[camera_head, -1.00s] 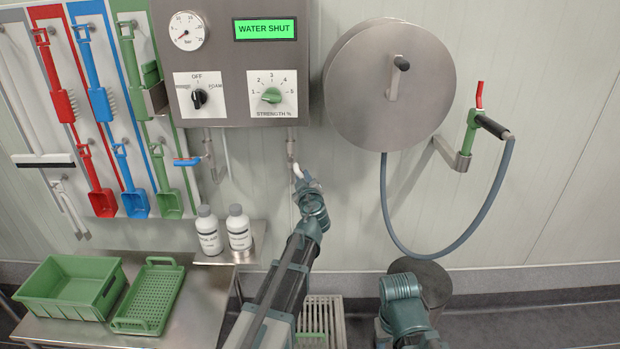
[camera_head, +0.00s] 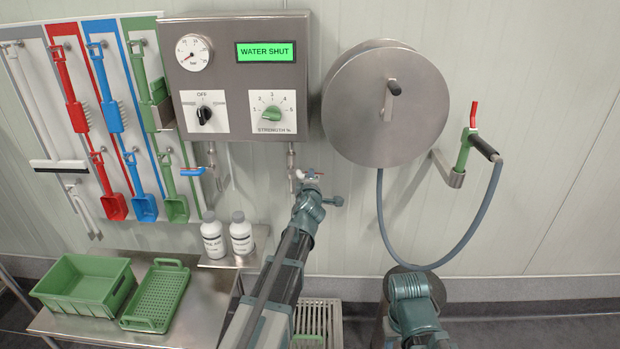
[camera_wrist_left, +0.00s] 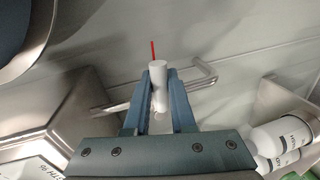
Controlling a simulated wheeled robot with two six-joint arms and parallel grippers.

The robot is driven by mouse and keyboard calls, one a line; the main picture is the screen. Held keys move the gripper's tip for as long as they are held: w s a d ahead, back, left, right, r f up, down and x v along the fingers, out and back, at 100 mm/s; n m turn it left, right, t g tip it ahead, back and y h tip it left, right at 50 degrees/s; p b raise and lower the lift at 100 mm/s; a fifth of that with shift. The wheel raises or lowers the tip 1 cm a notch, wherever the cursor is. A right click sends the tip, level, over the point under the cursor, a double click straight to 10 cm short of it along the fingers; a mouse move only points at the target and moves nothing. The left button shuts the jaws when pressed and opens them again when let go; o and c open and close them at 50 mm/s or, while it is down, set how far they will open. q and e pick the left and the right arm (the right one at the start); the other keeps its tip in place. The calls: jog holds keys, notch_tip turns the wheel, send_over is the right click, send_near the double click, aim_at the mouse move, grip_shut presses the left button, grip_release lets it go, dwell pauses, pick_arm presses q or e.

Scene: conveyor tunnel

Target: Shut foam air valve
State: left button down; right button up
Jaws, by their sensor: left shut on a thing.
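The foam air valve is most likely the small valve with a white handle (camera_head: 297,173), on the right-hand pipe below the steel control box. My left gripper (camera_head: 313,177) is at this valve and hides part of it. In the left wrist view my left gripper (camera_wrist_left: 159,100) is shut on a white, round handle (camera_wrist_left: 158,88), with a thin red piece beyond its end. In the head view the handle lies roughly sideways. My right arm shows at the lower right, but its gripper is not in view.
The control box (camera_head: 240,50) reads WATER SHUT; its selector knob (camera_head: 204,116) is by OFF. A blue-handled valve (camera_head: 193,171) is to the left. Two white bottles (camera_head: 212,238) stand on a small shelf below. A hose reel (camera_head: 365,110) hangs to the right.

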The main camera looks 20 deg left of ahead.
pick_arm(q)
jog(key=shift+r+n, duration=0.3)
jog(key=shift+n, duration=0.1)
dwell(0.3)
jog(key=c, duration=0.8)
grip_release()
jog(key=shift+o, duration=0.2)
jog(key=p+v, duration=0.3)
jog(key=v, duration=1.1)
jog(key=shift+a, duration=0.2)
jog(key=shift+w, duration=0.1)
